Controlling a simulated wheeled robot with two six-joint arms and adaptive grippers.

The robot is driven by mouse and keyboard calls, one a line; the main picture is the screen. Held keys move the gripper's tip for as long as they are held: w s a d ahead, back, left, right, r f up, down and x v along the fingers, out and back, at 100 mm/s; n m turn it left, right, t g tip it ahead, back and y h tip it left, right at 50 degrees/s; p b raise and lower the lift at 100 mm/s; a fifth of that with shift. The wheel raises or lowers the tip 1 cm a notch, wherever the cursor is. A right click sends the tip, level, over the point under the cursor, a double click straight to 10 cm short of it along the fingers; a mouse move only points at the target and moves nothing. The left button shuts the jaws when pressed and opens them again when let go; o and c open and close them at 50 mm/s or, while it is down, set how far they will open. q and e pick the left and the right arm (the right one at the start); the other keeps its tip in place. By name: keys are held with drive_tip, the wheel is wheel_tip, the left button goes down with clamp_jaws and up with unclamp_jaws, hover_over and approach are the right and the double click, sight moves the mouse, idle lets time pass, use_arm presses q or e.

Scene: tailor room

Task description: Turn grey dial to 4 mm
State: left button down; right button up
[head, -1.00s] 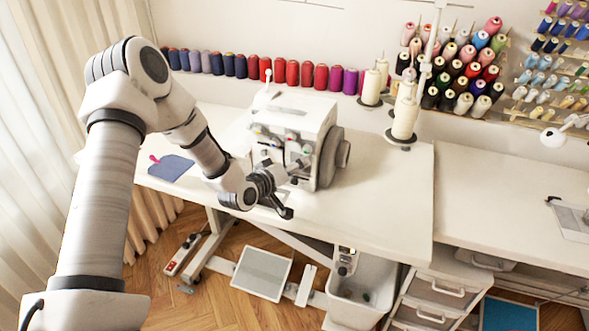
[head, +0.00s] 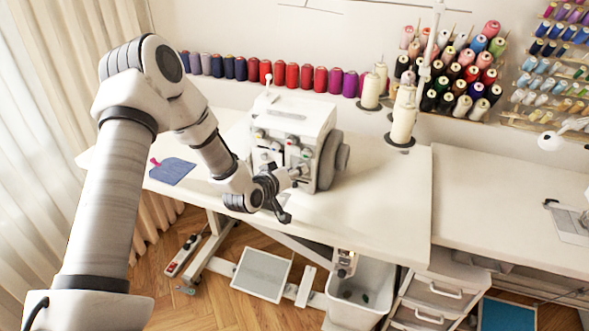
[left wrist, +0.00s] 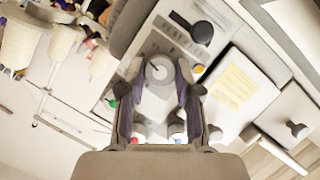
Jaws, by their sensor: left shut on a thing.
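The white sewing machine (head: 292,118) stands on the white table, with small coloured knobs on its front. My left gripper (head: 288,178) is at the lower front of the machine. In the left wrist view its two fingers (left wrist: 160,82) are closed on either side of a round grey dial (left wrist: 158,71), touching it. A dark line mark shows on the dial's face. The scale around the dial is too small to read, so I cannot tell its setting. In the head view the dial is hidden by the gripper. My right gripper is in neither view.
Knobs with red (left wrist: 134,140) and green (left wrist: 112,103) marks sit close to the fingers. A dark lever (left wrist: 197,29) is nearby on the machine. A blue cloth piece (head: 172,170) lies left on the table (head: 385,215). Thread cones (head: 402,120) stand behind at right.

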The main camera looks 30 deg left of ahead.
use_arm(q)
drive_tip(key=shift+w+d+m+g+y+p, duration=0.1)
drive_tip(key=shift+d+m+g+y+p, duration=0.1)
drive_tip(key=shift+m+y+p, duration=1.2)
drive_tip(key=shift+d+m+g+y+p, duration=0.15)
drive_tip(key=shift+m+y, duration=0.8)
drive_tip(key=shift+m, duration=1.2)
drive_tip(key=shift+w+d+m+g+y+p, duration=0.1)
drive_tip(key=shift+m+g+y+p, duration=0.15)
drive_tip(key=shift+m+y+p, duration=1.15)
drive_tip(key=shift+s+m+b, duration=0.1)
drive_tip(key=shift+m+b, duration=0.35)
drive_tip(key=shift+b, duration=0.1)
drive_tip(key=c, duration=0.8)
unclamp_jaws()
drive_tip(key=v, duration=1.2)
